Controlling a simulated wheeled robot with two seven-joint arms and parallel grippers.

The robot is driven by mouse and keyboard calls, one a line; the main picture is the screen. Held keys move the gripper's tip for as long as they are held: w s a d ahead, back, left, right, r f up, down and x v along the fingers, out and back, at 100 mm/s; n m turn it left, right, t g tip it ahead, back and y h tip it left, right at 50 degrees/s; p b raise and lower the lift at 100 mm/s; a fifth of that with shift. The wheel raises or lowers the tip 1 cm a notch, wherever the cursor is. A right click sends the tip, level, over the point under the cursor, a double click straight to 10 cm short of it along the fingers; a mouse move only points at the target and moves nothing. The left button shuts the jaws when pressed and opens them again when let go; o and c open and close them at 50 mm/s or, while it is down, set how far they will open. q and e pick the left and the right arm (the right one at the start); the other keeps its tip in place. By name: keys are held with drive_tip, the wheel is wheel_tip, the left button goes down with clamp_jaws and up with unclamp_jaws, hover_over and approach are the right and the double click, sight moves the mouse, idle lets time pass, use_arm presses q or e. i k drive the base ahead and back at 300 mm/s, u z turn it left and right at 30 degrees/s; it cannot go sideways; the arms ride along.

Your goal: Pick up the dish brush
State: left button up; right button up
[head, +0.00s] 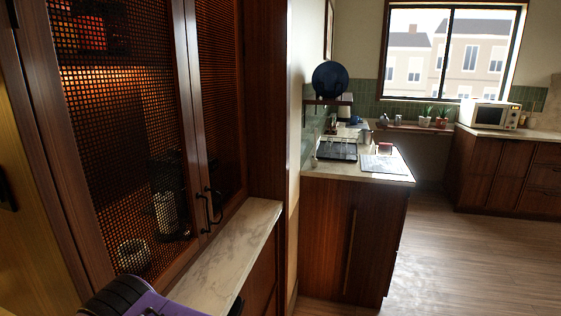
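I cannot make out a dish brush in the head view. Small items on the far counter (331,173) are too small to tell apart, so I cannot say whether the brush is among them. A black dish rack or tray (337,150) stands on that counter. Neither of my grippers shows. A purple and black part at the bottom left seems to be part of my own arm.
A tall cabinet with mesh doors (120,120) and a marble ledge (235,250) is close on the left. Open wooden floor (470,265) lies to the right. A microwave (490,114) stands on the far right counter, beside potted plants (425,121).

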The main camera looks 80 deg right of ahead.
sight(314, 160)
drive_tip(key=z, duration=0.5)
drive_tip(key=k, duration=1.2)
drive_tip(key=z, duration=0.5)
drive_tip(key=i, duration=0.5)
drive_tip(key=z, duration=0.8)
drive_tip(key=i, duration=0.7)
drive_tip(key=z, duration=1.45)
drive_tip(key=k, duration=1.05)
drive_tip(key=z, duration=1.25)
drive_tip(key=i, duration=0.45)
drive_tip(key=u, duration=0.65)
drive_tip(key=i, duration=2.3)
drive_tip(key=u, duration=1.75)
drive_tip(key=i, duration=1.05)
drive_tip(key=u, duration=1.15)
